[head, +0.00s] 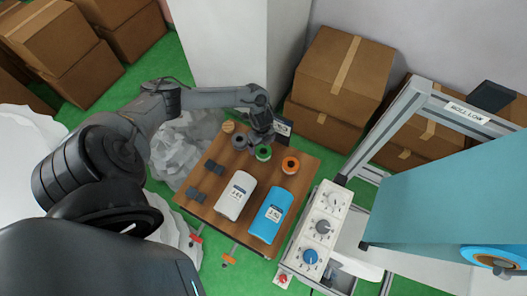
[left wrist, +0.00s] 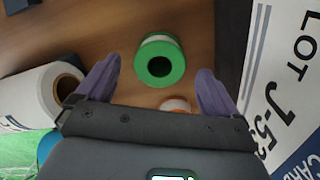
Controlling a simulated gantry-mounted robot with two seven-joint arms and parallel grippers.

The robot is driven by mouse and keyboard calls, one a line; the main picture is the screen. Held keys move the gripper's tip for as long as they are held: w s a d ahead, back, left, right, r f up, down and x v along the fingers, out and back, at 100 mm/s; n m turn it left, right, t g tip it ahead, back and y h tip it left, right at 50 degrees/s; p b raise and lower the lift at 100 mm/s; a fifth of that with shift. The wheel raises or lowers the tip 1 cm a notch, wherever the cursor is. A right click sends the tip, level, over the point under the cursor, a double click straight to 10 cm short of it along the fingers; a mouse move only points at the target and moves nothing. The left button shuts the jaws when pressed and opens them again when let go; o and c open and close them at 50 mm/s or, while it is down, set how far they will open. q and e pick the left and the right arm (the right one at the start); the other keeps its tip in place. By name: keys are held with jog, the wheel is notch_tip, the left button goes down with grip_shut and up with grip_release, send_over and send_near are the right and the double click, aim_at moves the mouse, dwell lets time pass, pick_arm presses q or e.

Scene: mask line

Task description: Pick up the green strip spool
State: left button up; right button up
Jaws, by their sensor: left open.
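The green strip spool (head: 263,153) stands on the wooden table, just below my left gripper (head: 262,138) in the head view. In the left wrist view the green spool (left wrist: 160,80) shows its round green end and dark centre hole, with a pale band around its side. It lies ahead of and between the two spread fingers of my left gripper (left wrist: 157,72), which is open and empty. I see no contact between fingers and spool. My right gripper is not in view.
An orange spool (head: 290,165) stands right of the green one, and a grey spool (head: 239,142) to its left. A lot card (left wrist: 280,90) stands close by the right finger.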

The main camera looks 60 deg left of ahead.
aim_at(262, 148)
pick_arm(q)
jog(key=shift+w+d+f, duration=0.1)
jog(key=shift+d+f, duration=0.05)
jog(key=shift+f, duration=2.45)
jog(key=c, duration=1)
jog(key=shift+r, duration=0.1)
jog(key=shift+r, duration=0.5)
jog(key=r, duration=0.2)
jog(key=d+r, duration=0.1)
jog(key=shift+w+r, duration=0.25)
jog(key=w+d+r, duration=0.4)
jog(key=d+r, duration=0.2)
jog(key=d, duration=0.3)
jog(key=shift+w+d+r, duration=0.2)
jog(key=shift+w+d, duration=0.05)
jog(key=shift+w, duration=0.1)
